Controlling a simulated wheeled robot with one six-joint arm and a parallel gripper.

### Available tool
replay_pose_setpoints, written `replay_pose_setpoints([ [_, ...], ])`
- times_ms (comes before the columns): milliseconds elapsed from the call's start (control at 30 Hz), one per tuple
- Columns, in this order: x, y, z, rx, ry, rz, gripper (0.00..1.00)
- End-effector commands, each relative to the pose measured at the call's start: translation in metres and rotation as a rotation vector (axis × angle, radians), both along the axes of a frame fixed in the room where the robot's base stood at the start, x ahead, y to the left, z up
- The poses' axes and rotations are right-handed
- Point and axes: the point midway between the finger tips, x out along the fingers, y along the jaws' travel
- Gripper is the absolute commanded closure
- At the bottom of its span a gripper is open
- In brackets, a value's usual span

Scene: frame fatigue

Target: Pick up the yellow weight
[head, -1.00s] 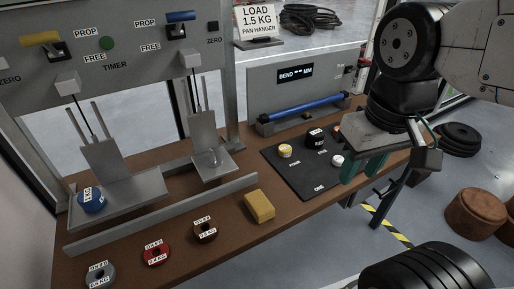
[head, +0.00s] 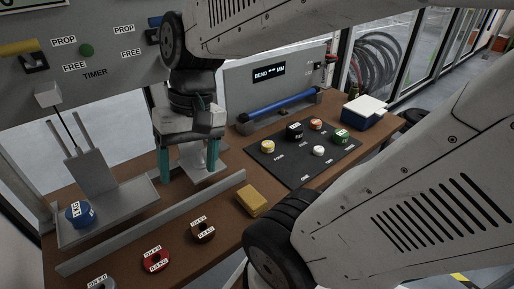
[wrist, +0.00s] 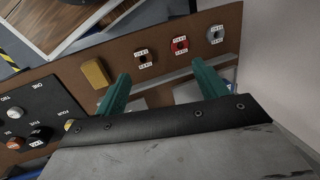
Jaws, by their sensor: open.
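The yellow weight (head: 267,146) is a small round piece on the black mat (head: 290,171), at the mat's left side in the head view. In the wrist view a bit of the yellow weight (wrist: 69,125) shows at the edge of my gripper's body, which hides part of it. My gripper (head: 188,166) is open and empty, with green fingers pointing down over the right-hand pan area, left of the mat. In the wrist view my gripper (wrist: 160,72) has its two fingers wide apart, with nothing between them.
Black, white, orange and green pieces share the mat. A yellow block (head: 251,201) lies in front of it. Brown (head: 203,230) and red (head: 156,260) weights line the front edge. A blue weight (head: 79,214) sits on the left pan. A metal rail (head: 150,222) runs before the pans.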

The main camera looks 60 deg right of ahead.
Motion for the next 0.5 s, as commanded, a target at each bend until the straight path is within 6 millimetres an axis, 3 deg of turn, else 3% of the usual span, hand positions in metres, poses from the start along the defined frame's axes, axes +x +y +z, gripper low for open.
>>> replay_pose_setpoints([
  [167,0.052,-0.024,-0.026,0.313,0.116,-0.416,0.28],
  [267,0.083,-0.053,-0.041,0.489,0.147,-0.663,0.28],
  [367,0.109,-0.095,-0.059,0.663,0.159,-0.921,0.28],
  [500,0.130,-0.173,-0.092,0.903,0.147,-1.298,0.28],
])
